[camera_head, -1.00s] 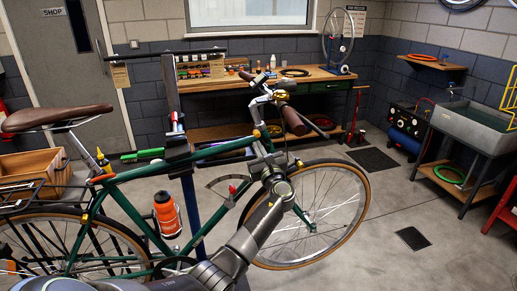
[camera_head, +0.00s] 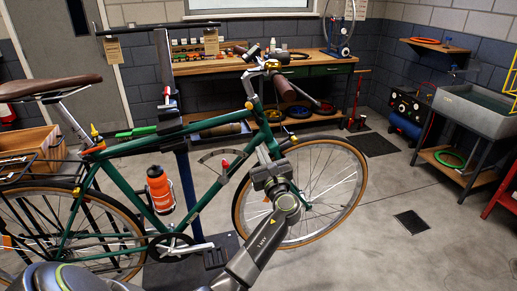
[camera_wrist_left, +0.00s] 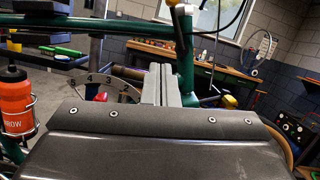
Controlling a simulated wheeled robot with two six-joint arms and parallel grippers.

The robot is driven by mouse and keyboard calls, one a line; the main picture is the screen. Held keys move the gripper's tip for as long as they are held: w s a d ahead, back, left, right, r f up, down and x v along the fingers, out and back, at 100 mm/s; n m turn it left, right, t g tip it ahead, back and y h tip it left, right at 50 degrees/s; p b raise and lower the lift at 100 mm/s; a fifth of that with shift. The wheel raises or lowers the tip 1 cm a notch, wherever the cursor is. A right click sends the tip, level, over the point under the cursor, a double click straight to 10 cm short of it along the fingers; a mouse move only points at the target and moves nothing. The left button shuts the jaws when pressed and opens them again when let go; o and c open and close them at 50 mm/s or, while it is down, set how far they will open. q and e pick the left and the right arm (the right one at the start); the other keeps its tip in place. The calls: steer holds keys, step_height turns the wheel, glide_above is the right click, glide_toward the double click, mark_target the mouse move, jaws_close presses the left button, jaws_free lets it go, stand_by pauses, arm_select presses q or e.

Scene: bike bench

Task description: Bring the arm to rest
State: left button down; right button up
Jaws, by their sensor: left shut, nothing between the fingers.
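My left arm reaches up from the bottom of the head view. Its gripper (camera_head: 263,158) is in front of the green bicycle (camera_head: 125,148), near the front of the frame and the front wheel (camera_head: 347,200). In the left wrist view the two grey fingers (camera_wrist_left: 168,84) lie together, shut and empty, pointing toward the bike's green tubes. I cannot tell whether the gripper touches the frame. My right gripper is not in view.
The bike hangs on a stand with a dark post (camera_head: 165,75). An orange bottle (camera_head: 160,190) sits on its frame. A wooden workbench (camera_head: 290,72) stands behind, a grey sink (camera_head: 472,110) at the right. The floor (camera_head: 375,230) right of the front wheel is clear.

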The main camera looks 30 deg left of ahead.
arm_select(q)
steer(key=shift+s, duration=0.1)
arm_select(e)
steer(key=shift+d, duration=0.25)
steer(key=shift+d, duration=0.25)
